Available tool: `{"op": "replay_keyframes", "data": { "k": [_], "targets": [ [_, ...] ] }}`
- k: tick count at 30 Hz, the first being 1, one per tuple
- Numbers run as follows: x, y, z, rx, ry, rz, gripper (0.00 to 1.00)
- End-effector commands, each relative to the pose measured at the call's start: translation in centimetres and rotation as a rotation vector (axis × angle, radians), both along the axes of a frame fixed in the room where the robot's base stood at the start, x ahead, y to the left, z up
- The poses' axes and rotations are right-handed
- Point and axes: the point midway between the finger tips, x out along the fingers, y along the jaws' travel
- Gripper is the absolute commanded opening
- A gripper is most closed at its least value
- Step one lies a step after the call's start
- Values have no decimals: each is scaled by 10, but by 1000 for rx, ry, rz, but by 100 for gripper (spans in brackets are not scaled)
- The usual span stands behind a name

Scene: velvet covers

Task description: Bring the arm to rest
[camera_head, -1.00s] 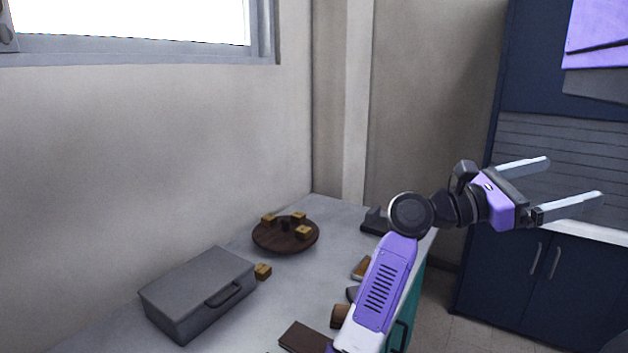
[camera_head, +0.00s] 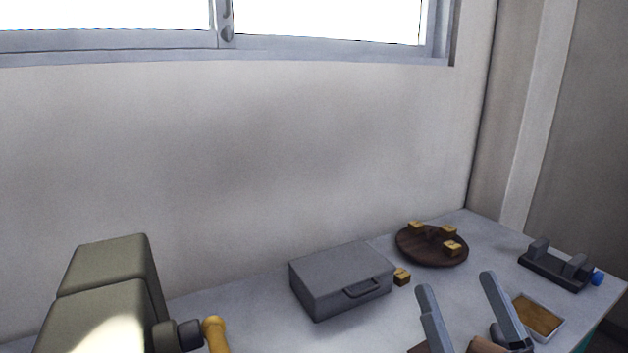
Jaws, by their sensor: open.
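My gripper (camera_head: 455,282) shows at the lower right of the head view. The rest of my arm is out of view below the frame.
The grey worktop (camera_head: 390,325) bears a closed grey case (camera_head: 335,280), a yellow cube (camera_head: 402,276), a round wooden board (camera_head: 420,255) with several yellow blocks, a black holder (camera_head: 553,267) and a tray (camera_head: 538,316). An olive machine (camera_head: 105,290) with a yellow knob stands left.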

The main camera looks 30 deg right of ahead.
Motion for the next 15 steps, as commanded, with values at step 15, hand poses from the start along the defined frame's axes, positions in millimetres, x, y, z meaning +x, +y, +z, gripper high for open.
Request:
{"op": "replay_keyframes", "data": {
  "k": [15],
  "targets": [
    [-96, 148, -183, -49, 718, 217, 98]
  ]
}}
